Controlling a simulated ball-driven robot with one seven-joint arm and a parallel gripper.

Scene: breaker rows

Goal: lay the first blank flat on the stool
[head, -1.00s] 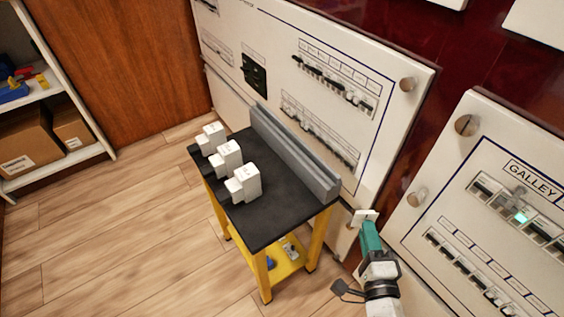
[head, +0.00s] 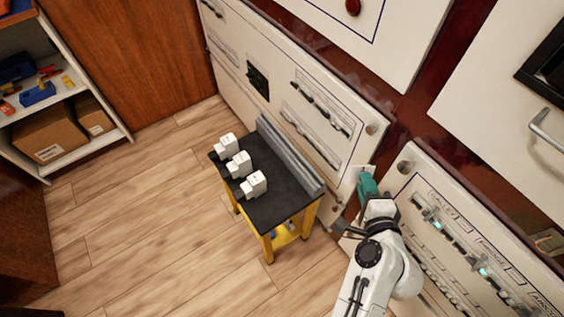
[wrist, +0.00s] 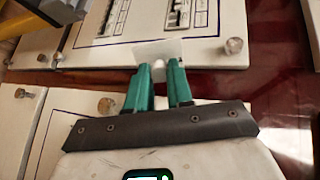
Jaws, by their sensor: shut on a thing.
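The stool (head: 257,217) has a black top and yellow legs and stands left of my gripper in the head view. My gripper (head: 366,180) has teal fingers and is right of the stool, by the panels. In the wrist view my gripper (wrist: 160,80) is shut on a small white blank (wrist: 158,50), a flat plate with a rounded stub between the fingertips. The blank also shows as a pale piece at the fingertips in the head view (head: 362,170). It is apart from the stool top.
Several white breakers (head: 239,163) stand along the stool's left side, and a grey rail (head: 290,155) runs along its back edge. Its black top between them is bare. White panels (head: 440,225) with knobs are close to my arm. A shelf (head: 75,105) stands at the left.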

